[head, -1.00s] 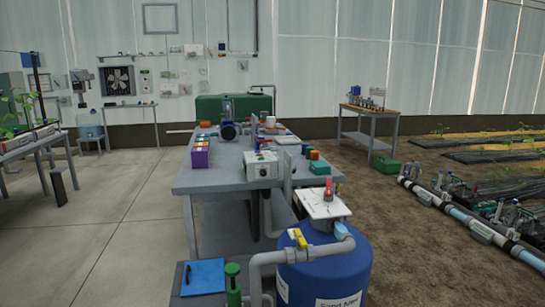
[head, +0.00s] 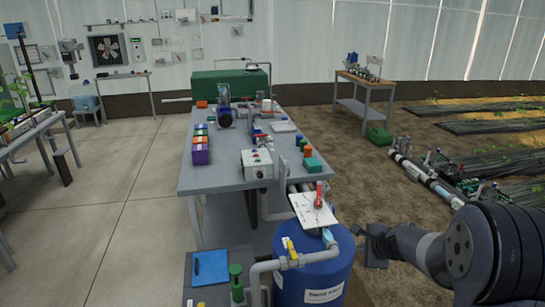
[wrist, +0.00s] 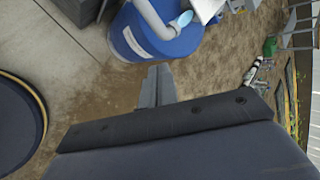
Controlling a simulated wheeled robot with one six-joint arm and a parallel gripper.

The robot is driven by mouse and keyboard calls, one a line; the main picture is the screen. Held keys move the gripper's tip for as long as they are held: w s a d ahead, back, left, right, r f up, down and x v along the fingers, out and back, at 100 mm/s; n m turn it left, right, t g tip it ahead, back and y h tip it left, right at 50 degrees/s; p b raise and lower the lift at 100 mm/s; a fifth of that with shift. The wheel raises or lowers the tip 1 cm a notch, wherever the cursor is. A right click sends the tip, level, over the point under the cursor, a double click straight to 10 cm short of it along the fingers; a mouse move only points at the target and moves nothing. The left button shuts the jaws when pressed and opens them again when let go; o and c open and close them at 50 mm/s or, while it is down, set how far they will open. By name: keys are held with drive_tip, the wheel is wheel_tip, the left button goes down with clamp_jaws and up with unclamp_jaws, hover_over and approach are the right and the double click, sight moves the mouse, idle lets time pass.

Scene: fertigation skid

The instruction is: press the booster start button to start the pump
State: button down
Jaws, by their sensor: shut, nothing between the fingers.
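A light grey control box (head: 257,164) sits on the near end of the grey bench (head: 210,180) and has small round controls on its top. I cannot tell which control is the booster start button at this size. My gripper (head: 374,244) is at the lower right in the head view, to the right of the blue tank and well away from the box. Its fingers (wrist: 156,86) are shut and empty in the wrist view, pointing toward bare soil. The box is not clearly visible in the wrist view.
A blue tank (head: 318,275) with grey pipe and a yellow-handled valve (head: 290,249) stands before the bench. A white plate with a red-handled part (head: 319,195) is above it. Purple and coloured boxes (head: 201,152) line the bench's left.

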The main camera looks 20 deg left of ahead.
drive_tip(key=w+a+r+m+p, duration=0.3)
drive_tip(key=w+r+m+p, duration=0.1)
drive_tip(key=w+p, duration=0.2)
drive_tip(key=shift+w+t+y, duration=0.25)
drive_tip(key=shift+t+y, duration=0.05)
drive_tip(key=shift+y, duration=0.1)
